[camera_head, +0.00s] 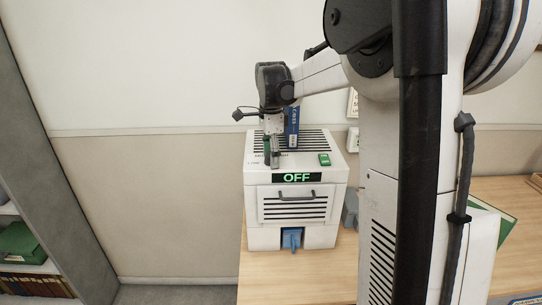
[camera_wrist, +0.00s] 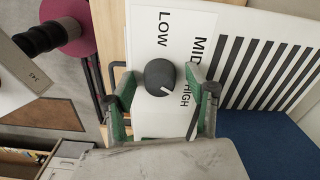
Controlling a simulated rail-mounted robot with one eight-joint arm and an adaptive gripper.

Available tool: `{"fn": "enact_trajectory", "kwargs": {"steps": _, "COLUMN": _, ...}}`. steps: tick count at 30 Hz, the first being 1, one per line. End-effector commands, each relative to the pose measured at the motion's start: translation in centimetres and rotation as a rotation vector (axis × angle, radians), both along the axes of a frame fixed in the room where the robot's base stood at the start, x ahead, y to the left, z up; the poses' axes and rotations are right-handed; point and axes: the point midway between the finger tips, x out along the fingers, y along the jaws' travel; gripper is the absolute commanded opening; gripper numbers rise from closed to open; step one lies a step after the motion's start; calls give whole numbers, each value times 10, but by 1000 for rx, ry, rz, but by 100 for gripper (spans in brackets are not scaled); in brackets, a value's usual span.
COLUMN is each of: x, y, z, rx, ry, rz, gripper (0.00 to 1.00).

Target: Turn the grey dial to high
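The grey dial (camera_wrist: 160,77) is a round dark knob on a white panel. LOW, MID and HIGH are printed around it. Its white mark sits at the lower right of the knob, on the side towards HIGH. My gripper (camera_wrist: 163,80) is open, with one green-padded finger on each side of the dial and visible gaps beside it. In the head view my gripper (camera_head: 271,152) points down at the top left of the white machine (camera_head: 253,207). The dial is hidden there. The machine's display (camera_head: 297,178) reads OFF.
A green switch (camera_head: 324,159) is on the machine's top right. A blue upright object (camera_head: 292,128) stands by the slatted vent behind my gripper. The machine stands on a wooden table (camera_head: 340,280). A shelf (camera_head: 40,268) with books is at the left.

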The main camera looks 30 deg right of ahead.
Motion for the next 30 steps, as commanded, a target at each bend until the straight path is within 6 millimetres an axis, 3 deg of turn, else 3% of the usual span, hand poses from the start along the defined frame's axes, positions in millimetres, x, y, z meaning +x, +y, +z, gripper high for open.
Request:
{"fn": "enact_trajectory", "kwargs": {"steps": 10, "x": 0, "y": 0, "z": 11, "rx": 0, "ry": 0, "rz": 0, "gripper": 51}}
{"fn": "enact_trajectory", "kwargs": {"steps": 24, "x": 0, "y": 0, "z": 97, "rx": 0, "ry": 0, "rz": 0, "gripper": 51}}
{"fn": "enact_trajectory", "kwargs": {"steps": 30, "x": 0, "y": 0, "z": 116, "rx": 0, "ry": 0, "rz": 0, "gripper": 51}}
